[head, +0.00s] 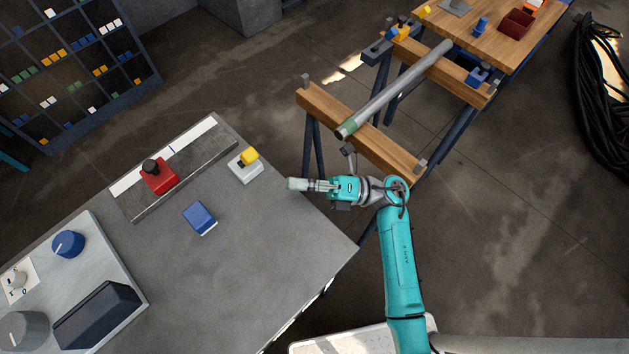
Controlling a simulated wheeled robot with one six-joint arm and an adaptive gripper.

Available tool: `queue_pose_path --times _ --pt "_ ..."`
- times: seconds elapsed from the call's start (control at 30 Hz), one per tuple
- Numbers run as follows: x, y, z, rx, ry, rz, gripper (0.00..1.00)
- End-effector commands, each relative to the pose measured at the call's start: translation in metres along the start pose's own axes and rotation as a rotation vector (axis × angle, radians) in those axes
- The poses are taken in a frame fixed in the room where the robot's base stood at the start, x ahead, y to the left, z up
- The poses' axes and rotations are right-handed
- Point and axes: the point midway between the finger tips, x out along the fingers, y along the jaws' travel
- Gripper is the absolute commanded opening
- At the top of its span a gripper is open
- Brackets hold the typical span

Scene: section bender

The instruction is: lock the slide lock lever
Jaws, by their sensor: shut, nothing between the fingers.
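A red slide block (159,176) with a black knob (151,165) on top sits on a rail (185,181) beside a white scale strip (185,143) on the grey bench. I cannot tell for sure which part is the slide lock lever; the yellow one looks like a lever. My gripper (291,184) is shut and empty, pointing left, to the right of the yellow lever and apart from it, near the bench's right edge.
A blue block (200,218) lies on the bench below the rail. A panel with a blue knob (68,243) and a dark screen (97,315) is at the lower left. A grey pipe (395,90) rests on wooden trestles (375,140) behind my arm. The bench's middle right is clear.

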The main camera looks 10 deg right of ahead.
Motion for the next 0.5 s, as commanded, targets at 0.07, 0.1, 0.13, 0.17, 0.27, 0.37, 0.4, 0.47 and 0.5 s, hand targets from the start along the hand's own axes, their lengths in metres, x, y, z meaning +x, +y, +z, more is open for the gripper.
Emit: queue_pose_path --times 0.07,0.1,0.13,0.17,0.27,0.37,0.4,0.47,0.5 --pt "0.016 0.001 -0.001 0.0 0.004 0.002 0.0" --pt "0.024 0.0 -0.001 0.0 0.005 0.002 0.0" --pt "0.029 0.0 -0.001 0.0 0.004 0.001 0.0" --pt "0.034 0.0 -0.001 0.0 0.005 0.001 0.0" --pt "0.047 0.0 0.008 -0.002 0.003 0.001 0.0" --pt "0.055 0.0 0.017 -0.002 0.002 0.001 0.0" --pt "0.058 0.0 0.02 -0.002 0.002 0.001 0.0" --pt "0.061 0.001 0.024 -0.002 0.001 0.001 0.0" --pt "0.063 0.0 0.025 -0.002 0.001 0.0 0.0"
